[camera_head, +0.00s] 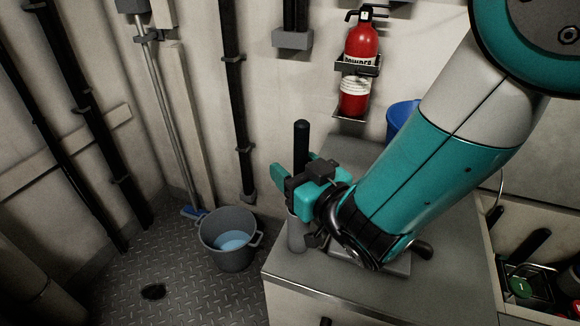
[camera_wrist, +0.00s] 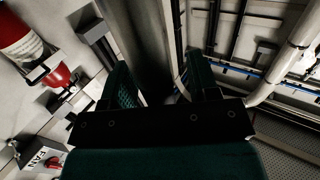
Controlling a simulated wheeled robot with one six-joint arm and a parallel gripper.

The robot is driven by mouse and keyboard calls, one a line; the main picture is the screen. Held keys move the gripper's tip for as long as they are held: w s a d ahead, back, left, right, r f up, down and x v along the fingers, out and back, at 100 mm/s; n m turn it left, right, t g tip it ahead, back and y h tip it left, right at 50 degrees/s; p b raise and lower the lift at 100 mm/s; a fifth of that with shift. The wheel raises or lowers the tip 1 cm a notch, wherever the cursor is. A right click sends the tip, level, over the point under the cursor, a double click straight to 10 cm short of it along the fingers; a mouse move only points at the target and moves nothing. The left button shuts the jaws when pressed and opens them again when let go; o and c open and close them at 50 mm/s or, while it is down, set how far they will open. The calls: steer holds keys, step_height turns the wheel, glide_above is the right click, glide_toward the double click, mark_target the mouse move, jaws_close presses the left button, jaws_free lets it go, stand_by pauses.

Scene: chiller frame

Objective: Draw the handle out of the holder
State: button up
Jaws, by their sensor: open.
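The handle (camera_head: 301,140) is a black upright rod with a rounded top. Its lower end goes down toward the holder (camera_head: 296,235), a grey upright cylinder on the cabinet top. My gripper (camera_head: 291,181) has teal fingers and is at the handle's lower part, just above the holder. The fingers are apart, with the handle seeming to stand between them; contact cannot be told. In the wrist view a dark upright shape (camera_wrist: 151,45), probably the handle, shows between the open fingers of my gripper (camera_wrist: 160,78). The gripper hides where handle and holder meet.
The grey cabinet top (camera_head: 350,292) lies under my arm. A red fire extinguisher (camera_head: 361,50) hangs on the wall behind, with a blue container (camera_head: 401,117) beside it. A grey bucket (camera_head: 229,240) stands on the floor at left. An open drawer (camera_head: 545,262) is at right.

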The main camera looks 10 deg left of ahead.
steer(key=shift+c, duration=0.5)
jaws_close()
steer(key=shift+r, duration=0.15)
